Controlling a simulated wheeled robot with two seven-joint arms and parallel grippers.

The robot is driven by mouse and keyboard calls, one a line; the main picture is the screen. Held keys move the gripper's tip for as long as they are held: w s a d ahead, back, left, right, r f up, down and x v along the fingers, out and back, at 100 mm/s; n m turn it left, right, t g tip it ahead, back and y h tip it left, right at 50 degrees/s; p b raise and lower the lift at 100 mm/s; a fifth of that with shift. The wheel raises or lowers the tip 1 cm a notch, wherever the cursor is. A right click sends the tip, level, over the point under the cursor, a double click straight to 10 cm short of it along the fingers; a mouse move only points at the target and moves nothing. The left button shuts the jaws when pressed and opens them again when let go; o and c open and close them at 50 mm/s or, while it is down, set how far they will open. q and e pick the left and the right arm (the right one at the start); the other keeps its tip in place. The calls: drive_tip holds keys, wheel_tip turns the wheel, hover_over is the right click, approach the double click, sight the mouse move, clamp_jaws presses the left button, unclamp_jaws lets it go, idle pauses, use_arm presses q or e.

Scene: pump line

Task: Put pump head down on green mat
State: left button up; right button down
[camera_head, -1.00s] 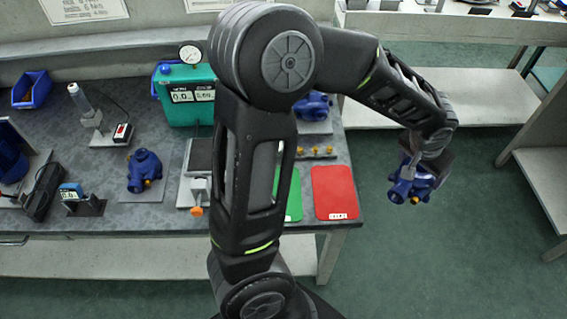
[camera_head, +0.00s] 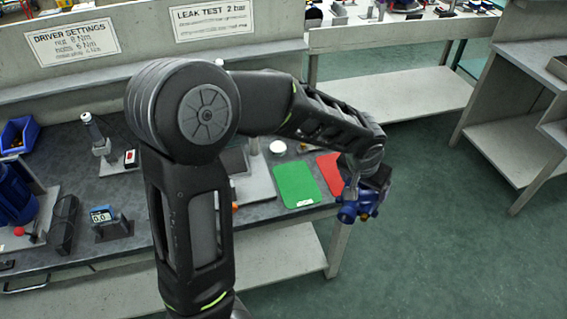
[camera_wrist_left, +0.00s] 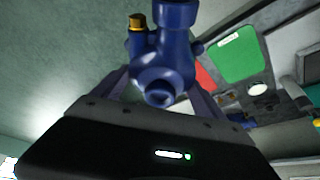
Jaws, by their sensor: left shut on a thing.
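The blue pump head (camera_head: 358,204) with brass fittings is held by my left gripper (camera_head: 364,190), which is shut on it. It hangs in the air in front of the bench's right end, over the floor. In the left wrist view the pump head (camera_wrist_left: 163,60) sits between the fingers. The green mat (camera_head: 297,184) lies flat and bare on the bench, left of the pump head; it also shows in the left wrist view (camera_wrist_left: 238,55). My right gripper is not in view.
A red mat (camera_head: 328,166) lies right of the green one, partly behind my arm. A grey plate fixture (camera_head: 256,186) stands left of the green mat. A gauge block (camera_head: 108,218) and blue bin (camera_head: 18,134) are farther left. Open floor lies to the right.

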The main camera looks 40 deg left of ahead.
use_arm(q)
drive_tip(key=shift+w, duration=0.25)
drive_tip(key=shift+f, duration=0.1)
drive_tip(key=shift+w+a+f, duration=0.1)
drive_tip(key=shift+a+f, duration=0.05)
drive_tip(key=shift+a, duration=0.25)
drive_tip(key=w+a+f+n+b, duration=0.1)
drive_tip(key=w+a+f+b, duration=0.1)
drive_tip(key=a, duration=0.9)
drive_tip(key=w+a+f+n+y+b, duration=0.1)
drive_tip(key=a+f+b, duration=0.3)
drive_tip(key=a, duration=0.7)
drive_tip(key=shift+w+a+f+n, duration=0.2)
drive_tip(key=shift+w+a+n, duration=0.15)
drive_tip(key=shift+w, duration=0.2)
drive_tip(key=shift+f, duration=0.1)
drive_tip(key=shift+d+f+b, duration=0.1)
drive_tip(key=shift+f+b, duration=2.05)
drive_tip(key=shift+f, duration=0.7)
drive_tip(key=shift+f+b, duration=0.7)
drive_tip(key=shift+f, duration=0.2)
